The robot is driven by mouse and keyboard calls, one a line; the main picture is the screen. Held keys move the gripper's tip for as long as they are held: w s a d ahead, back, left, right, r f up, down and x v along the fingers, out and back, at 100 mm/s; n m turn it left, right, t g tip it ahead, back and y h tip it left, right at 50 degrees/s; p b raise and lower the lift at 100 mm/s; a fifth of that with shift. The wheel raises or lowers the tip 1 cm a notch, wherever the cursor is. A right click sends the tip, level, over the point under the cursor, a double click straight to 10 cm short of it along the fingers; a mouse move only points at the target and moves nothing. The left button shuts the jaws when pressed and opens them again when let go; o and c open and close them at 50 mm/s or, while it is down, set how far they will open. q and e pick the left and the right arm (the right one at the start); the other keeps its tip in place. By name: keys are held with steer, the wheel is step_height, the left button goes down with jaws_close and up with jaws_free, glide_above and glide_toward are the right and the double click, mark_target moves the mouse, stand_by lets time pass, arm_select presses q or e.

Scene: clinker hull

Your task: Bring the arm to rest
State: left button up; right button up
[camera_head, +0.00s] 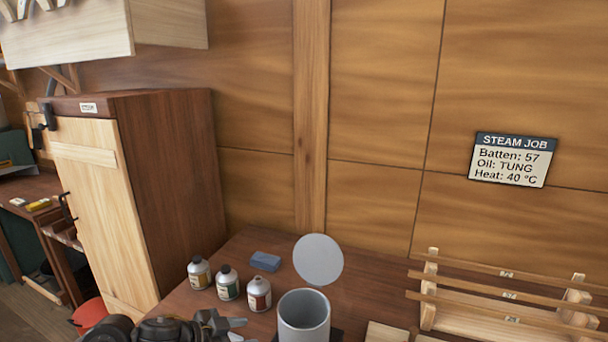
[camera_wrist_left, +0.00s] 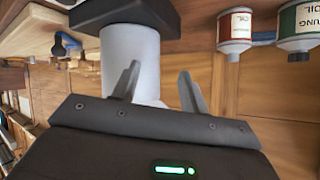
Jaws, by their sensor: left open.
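My left arm comes in along the bottom edge of the head view. Its gripper (camera_head: 243,330) is open and empty, just left of a grey cylindrical pot (camera_head: 304,316) on the brown bench. In the left wrist view, which looks upside down, the two spread fingers of the gripper (camera_wrist_left: 159,68) show in front of the grey pot (camera_wrist_left: 130,45). I cannot tell whether they touch it. A round grey disc (camera_head: 318,259) stands upright behind the pot's open top. My right gripper is not in view.
Three small bottles (camera_head: 228,283) stand on the bench behind my gripper, near a blue block (camera_head: 265,261). A wooden rack with battens (camera_head: 505,297) is at right. A tall cabinet (camera_head: 170,190) stands at left. A wall sign (camera_head: 513,160) reads Batten 57, Oil TUNG, Heat 40 °C.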

arm_select(q)
steer(key=s+a+f+n+g+y, duration=0.1)
steer(key=s+a+f+n+y, duration=0.3)
steer(key=s, duration=0.7)
steer(key=s+a+f+n+g+y, duration=0.2)
steer(key=s+a+f+n, duration=0.1)
steer(key=s+f, duration=0.55)
steer(key=s+a+f+n+g+y, duration=0.1)
steer(key=s+a+f+n+y, duration=0.25)
steer(key=s, duration=0.85)
step_height(320, 180, down, 26)
steer(key=s+g, duration=0.1)
steer(key=s+a+f+g+b, duration=0.1)
steer(key=s+a+f, duration=0.1)
steer(key=s+f, duration=1.4)
steer(key=shift+s+a+f+g+h, duration=0.25)
steer(key=shift+a+f+g+h, duration=0.1)
steer(key=shift+a+f, duration=0.1)
